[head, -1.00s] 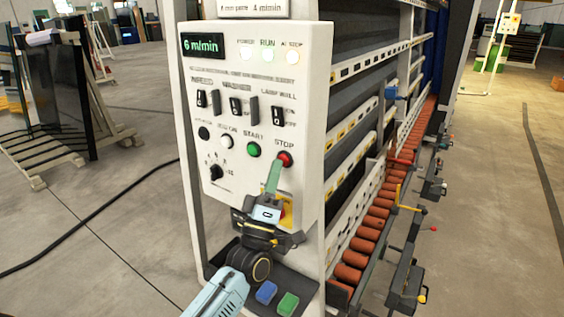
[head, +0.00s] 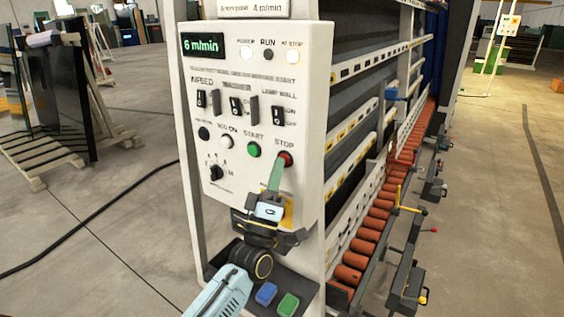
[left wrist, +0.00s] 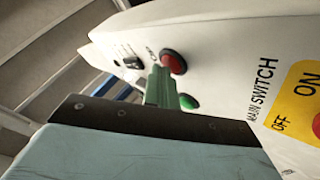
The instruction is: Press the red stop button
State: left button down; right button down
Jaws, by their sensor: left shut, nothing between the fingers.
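The red stop button (head: 285,159) is at the lower right of the white control panel (head: 309,100), under the label STOP. It also shows in the left wrist view (left wrist: 174,62). My left gripper (head: 274,168) is shut and empty, with its green fingertips just below and left of the button in the head view. In the left wrist view the fingertips are close beside the button; I cannot tell whether they touch it. The RUN lamp (head: 267,55) is dark, while the lamps on both sides of it are lit. My right gripper is not in view.
The green start button (head: 254,150) sits left of the stop button. A yellow main switch plate (left wrist: 297,110) is beneath, partly hidden by my gripper in the head view. A shelf with a blue block (head: 266,293) and a green block (head: 288,304) lies below. Orange rollers (head: 367,233) run to the right.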

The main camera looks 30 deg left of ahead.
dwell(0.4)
pick_arm(q)
jog(key=shift+s+p, duration=0.4)
jog(key=shift+s, duration=0.45)
jog(key=s, duration=0.1)
jog(key=s+p, duration=0.1)
jog(key=s, duration=0.1)
jog(key=s+p, duration=0.1)
jog(key=s, duration=0.1)
jog(key=shift+a, duration=0.25)
dwell(0.5)
